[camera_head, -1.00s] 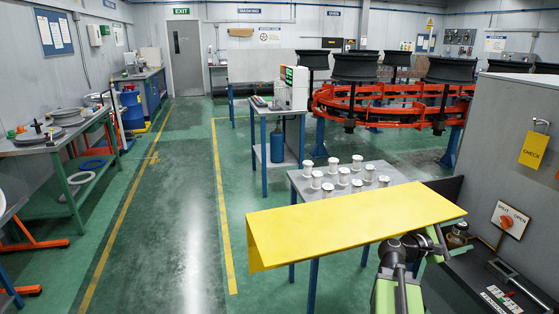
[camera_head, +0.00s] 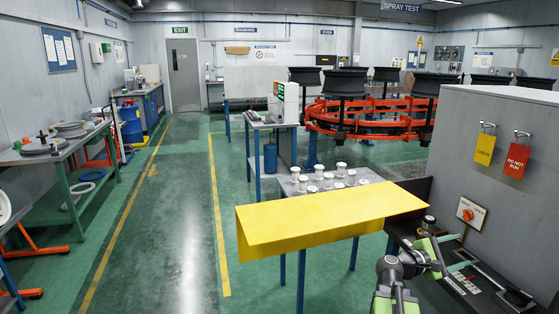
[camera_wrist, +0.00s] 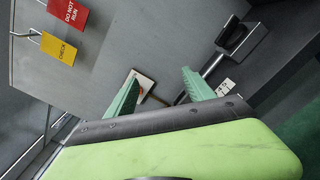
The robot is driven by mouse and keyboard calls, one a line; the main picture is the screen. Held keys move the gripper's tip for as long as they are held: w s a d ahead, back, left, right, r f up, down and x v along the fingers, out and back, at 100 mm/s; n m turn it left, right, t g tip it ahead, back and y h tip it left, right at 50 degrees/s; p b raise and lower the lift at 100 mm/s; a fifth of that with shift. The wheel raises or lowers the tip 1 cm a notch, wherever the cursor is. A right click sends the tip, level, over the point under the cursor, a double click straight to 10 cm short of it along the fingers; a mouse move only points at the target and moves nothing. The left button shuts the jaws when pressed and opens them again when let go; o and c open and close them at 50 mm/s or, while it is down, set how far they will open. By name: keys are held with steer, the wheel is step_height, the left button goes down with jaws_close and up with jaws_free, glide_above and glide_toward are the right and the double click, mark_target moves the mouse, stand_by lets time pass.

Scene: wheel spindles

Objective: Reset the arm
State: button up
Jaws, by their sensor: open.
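My gripper (camera_head: 462,252) is at the right in the head view, in front of the grey cabinet and above the dark bench, close to a plate with an orange knob (camera_head: 468,215). In the wrist view my gripper (camera_wrist: 160,92) has its two green fingers spread apart with nothing held between them. A lever with a dark handle (camera_wrist: 232,36) lies beyond the fingers. It also shows in the head view (camera_head: 515,296). Whether a finger touches the lever or plate I cannot tell.
A yellow sheet-like cover (camera_head: 330,215) stands left of my arm. Several white spindles stand on a table (camera_head: 289,188) behind it. A yellow CHECK tag (camera_head: 484,149) and a red DO NOT RUN tag (camera_head: 517,160) hang on the cabinet (camera_head: 470,120). The green floor at left-centre is clear.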

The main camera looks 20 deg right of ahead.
steer(key=w+a+f+m+y+p, duration=0.2)
steer(key=w+a+f+y+p, duration=0.15)
steer(key=a, duration=0.55)
steer(key=w+a+f+m+t+y+p, duration=0.1)
steer(key=w+a+f+m+y+p, duration=0.2)
steer(key=a, duration=0.5)
steer(key=w+a+f+m+y+p, duration=0.15)
steer(key=a+y+p, duration=0.25)
steer(key=a, duration=0.5)
steer(key=a+m+y+p, duration=0.2)
steer(key=a+y+p, duration=0.3)
steer(key=a, duration=2)
steer(key=shift+s+a+r+m+g+y+p, duration=0.15)
steer(key=shift+s+a+m+g+y+p, duration=0.2)
steer(key=shift+y, duration=0.9)
